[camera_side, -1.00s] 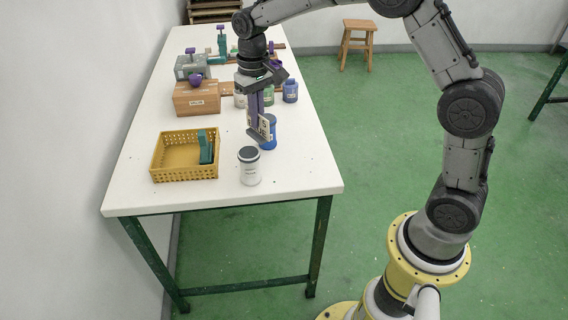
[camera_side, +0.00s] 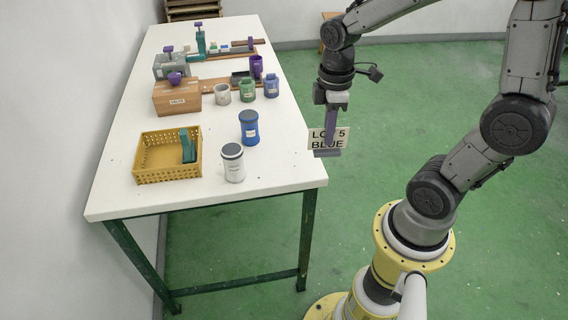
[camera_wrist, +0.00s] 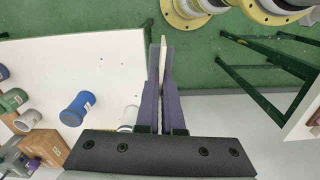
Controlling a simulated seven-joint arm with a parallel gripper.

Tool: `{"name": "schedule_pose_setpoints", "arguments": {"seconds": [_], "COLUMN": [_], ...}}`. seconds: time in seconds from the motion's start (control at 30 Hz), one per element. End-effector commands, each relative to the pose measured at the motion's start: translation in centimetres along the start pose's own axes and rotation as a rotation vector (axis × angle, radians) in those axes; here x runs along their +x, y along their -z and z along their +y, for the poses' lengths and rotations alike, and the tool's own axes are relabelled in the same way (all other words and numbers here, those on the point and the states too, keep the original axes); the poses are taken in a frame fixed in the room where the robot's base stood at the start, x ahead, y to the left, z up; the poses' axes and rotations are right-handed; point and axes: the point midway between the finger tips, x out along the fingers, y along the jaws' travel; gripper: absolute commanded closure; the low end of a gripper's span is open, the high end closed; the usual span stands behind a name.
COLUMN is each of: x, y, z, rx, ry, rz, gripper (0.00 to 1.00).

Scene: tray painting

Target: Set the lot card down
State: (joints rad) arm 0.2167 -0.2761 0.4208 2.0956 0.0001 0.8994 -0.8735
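The lot card (camera_side: 315,135), pale with dark lettering reading "LOT 5 BLUE", faces the side camera. My gripper (camera_side: 329,150) is shut on it. In the side view they appear just past the table's right edge, over the green floor; the height cannot be told exactly. In the wrist view the card (camera_wrist: 163,52) is a thin edge pinched between the purple fingers of my gripper (camera_wrist: 160,60). A blue jar (camera_side: 249,131) with a dark lid stands on the table left of the card, apart from it. It also shows in the wrist view (camera_wrist: 76,110).
The white table (camera_side: 285,172) has a white jar (camera_side: 233,170) in front and a yellow basket (camera_side: 165,174) holding a teal item. A cardboard box (camera_side: 178,100), a green jar (camera_side: 246,91) and another blue jar (camera_side: 271,88) stand behind. The table's right strip is clear.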

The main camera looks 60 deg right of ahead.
Motion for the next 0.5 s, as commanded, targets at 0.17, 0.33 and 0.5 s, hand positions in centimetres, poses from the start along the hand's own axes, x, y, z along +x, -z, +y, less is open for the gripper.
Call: {"name": "schedule_pose_setpoints", "arguments": {"seconds": [0.17, 0.33, 0.5], "x": [0.0, 0.1, 1.5], "y": [0.0, 0.2, 1.9], "z": [0.1, 0.3, 2.4], "rx": [0.004, 0.004, 0.004], "ry": [0.001, 0.002, 0.006], "rz": [-0.001, -0.002, -0.005], "gripper": [1.00, 1.00, 1.00]}}
